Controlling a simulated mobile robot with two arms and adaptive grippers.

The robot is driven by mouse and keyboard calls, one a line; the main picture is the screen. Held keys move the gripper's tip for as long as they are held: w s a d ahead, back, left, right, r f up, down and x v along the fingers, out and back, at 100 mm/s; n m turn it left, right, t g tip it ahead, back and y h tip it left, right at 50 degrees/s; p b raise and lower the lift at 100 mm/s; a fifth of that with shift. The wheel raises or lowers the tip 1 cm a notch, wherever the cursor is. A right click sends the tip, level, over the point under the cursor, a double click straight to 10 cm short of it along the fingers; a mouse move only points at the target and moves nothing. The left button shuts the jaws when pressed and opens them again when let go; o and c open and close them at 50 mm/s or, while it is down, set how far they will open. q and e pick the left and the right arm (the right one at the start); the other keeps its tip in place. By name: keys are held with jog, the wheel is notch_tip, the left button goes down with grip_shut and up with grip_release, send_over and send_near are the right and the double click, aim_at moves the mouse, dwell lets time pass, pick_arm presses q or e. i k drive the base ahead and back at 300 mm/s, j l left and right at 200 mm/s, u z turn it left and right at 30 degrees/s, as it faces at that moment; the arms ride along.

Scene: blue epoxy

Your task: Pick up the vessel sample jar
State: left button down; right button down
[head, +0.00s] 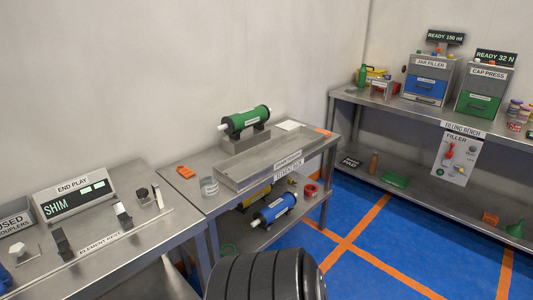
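A small clear jar (209,187) stands upright on the middle steel bench, near its left front edge. It looks open and empty. I cannot read any label on it, so I cannot tell for sure that it is the vessel sample jar. Several small jars with coloured lids (514,106) stand at the far right, beside the cap press. Neither of my grippers shows in this view.
The middle bench (191,205) also holds an orange piece (186,172), a grey tray (259,168) and a green cylinder (246,120). A blue cylinder (274,208) lies on its lower shelf. The blue floor (385,245) at right is clear.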

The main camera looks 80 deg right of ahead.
aim_at(209, 185)
jog(key=z, duration=2.25)
